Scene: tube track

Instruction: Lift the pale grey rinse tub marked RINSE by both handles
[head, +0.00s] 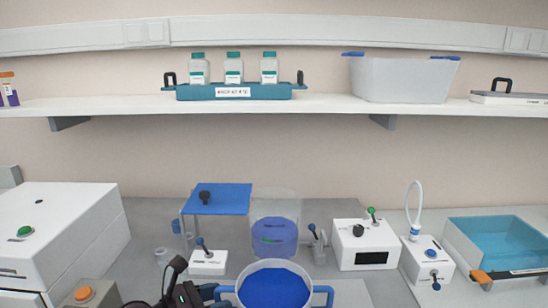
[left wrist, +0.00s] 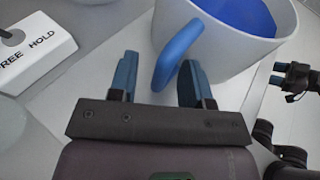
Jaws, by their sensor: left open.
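A pale grey round tub (head: 300,272) with a blue inside and two blue handles stands on the bench at bottom centre. No RINSE mark is readable on it. My left gripper (head: 212,294) is at its left handle. In the left wrist view the left gripper (left wrist: 158,84) is open, and the tub's blue handle (left wrist: 176,52) reaches in between the fingers, closer to the right one. The tub wall (left wrist: 222,52) is just beyond. What looks like my right gripper (left wrist: 282,74) shows small at the right edge of that view; its opening is unclear.
A white block marked FREE HOLD (left wrist: 32,48) lies left of the left gripper. Behind the tub are a clear container with blue contents (head: 274,235) and a white box (head: 364,240). A blue-filled basin (head: 510,243) stands right. Another grey tub (head: 405,80) is on the shelf.

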